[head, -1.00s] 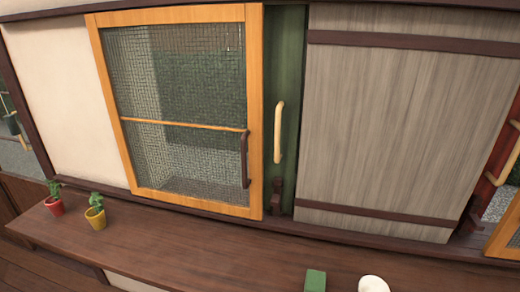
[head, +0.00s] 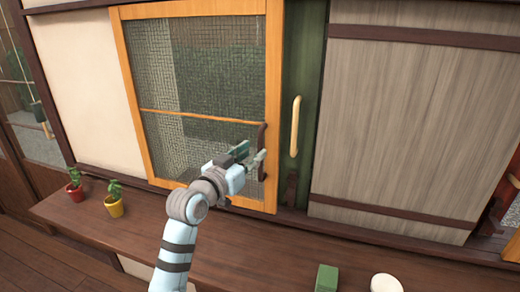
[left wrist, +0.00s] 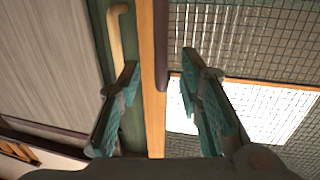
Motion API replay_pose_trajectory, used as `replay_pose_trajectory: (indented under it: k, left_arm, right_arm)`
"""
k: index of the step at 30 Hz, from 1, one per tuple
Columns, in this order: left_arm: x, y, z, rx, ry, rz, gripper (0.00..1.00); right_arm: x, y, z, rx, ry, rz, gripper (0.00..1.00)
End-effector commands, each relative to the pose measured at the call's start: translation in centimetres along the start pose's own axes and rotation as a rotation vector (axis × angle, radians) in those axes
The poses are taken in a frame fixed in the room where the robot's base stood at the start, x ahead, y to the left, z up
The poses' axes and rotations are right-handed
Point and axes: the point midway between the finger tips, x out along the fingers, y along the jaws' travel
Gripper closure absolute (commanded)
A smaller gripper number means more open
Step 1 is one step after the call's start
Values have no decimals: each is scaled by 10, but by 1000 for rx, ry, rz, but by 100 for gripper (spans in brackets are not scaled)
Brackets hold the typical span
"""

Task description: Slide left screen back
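The left screen (head: 193,112) is an orange wooden frame with mesh. It has a dark vertical handle (head: 262,138) on its right stile, which also shows in the left wrist view (left wrist: 161,50). My left gripper (head: 254,155) is in front of the lower part of that handle. In the left wrist view the gripper (left wrist: 160,82) is open, with the handle's end between the line of its two fingers. I cannot tell how deep the handle sits between them. My right gripper is not in view.
A green panel with a pale handle (head: 295,126) is just right of the screen, then a grey wood panel (head: 405,115). On the ledge (head: 150,215) stand a red pot (head: 75,191), a yellow pot (head: 115,206), a green block (head: 326,278) and a white object (head: 386,284).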

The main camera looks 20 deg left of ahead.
Motion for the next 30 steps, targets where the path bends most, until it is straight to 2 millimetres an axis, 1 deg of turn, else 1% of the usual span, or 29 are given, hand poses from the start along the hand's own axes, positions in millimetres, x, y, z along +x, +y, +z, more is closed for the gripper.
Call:
replay_pose_trajectory:
  k: [1, 3, 6, 10, 17, 23, 24, 30]
  left_arm:
    - [13, 0, 1, -3, 0, 0, 67]
    - [28, 0, 0, -2, 0, 0, 67]
    - [43, -1, 1, -1, -1, -1, 67]
    - [52, 0, 1, -1, 0, -1, 67]
    - [53, 0, 1, 0, -1, -1, 67]
    - [53, -1, 1, 0, -1, -2, 97]
    - [53, -1, 1, 0, -1, -2, 100]
    - [53, -1, 1, 0, -1, -2, 100]
  right_arm:
    - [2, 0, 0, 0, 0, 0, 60]
    - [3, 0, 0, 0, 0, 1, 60]
    - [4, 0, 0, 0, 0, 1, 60]
    - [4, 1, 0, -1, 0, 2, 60]
    - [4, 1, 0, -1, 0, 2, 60]
    - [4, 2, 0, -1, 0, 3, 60]
    - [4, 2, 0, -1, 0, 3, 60]
    - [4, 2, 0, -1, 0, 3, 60]
